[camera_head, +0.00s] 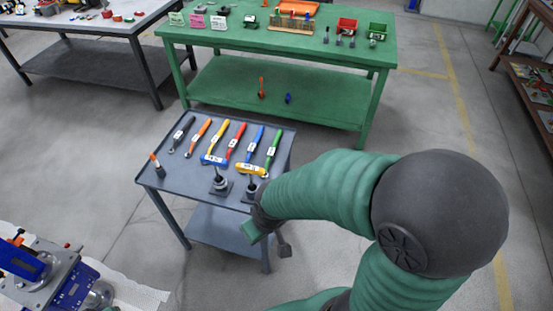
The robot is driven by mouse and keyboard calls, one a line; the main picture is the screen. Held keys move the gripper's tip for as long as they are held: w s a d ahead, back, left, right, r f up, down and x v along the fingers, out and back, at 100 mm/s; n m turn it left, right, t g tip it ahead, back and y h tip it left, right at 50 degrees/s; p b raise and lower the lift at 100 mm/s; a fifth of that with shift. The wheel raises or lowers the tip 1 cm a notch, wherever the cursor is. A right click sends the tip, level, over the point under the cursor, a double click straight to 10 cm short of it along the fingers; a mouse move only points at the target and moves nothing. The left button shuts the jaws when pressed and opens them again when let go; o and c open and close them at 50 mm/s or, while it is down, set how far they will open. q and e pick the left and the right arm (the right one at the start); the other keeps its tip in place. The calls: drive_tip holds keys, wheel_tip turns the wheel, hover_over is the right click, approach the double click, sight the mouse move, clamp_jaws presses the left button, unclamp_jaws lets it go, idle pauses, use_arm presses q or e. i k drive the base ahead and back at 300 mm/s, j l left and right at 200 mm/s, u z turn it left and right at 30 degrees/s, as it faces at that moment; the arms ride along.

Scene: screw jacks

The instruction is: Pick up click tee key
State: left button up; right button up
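Two tee-handled keys stand upright at the front of the small grey cart: one with a blue bar handle (214,160) and one with a yellow bar handle (250,169). Their dark bases (220,184) are on the cart top. I cannot tell which is the click tee key. My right gripper (268,238) is at the cart's front right edge, below and right of the yellow-handled key and apart from its handle. My wrist covers part of that key's base. The finger opening is not clear. My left gripper is not in view.
Several coloured-handled tools, including a red one (236,141), lie in a row on the grey cart (160,175). An orange-topped tool (155,161) stands at its left corner. A green workbench (230,45) stands behind. A blue device (45,270) is at lower left. Floor left of the cart is clear.

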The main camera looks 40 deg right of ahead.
sight(206, 159)
drive_tip(key=z, duration=0.6)
drive_tip(key=i+z, duration=0.35)
drive_tip(key=i+j+z, duration=0.1)
drive_tip(key=i+z, duration=0.25)
drive_tip(key=i+j+z, duration=0.1)
drive_tip(key=z, duration=0.2)
drive_tip(key=i+j, duration=0.05)
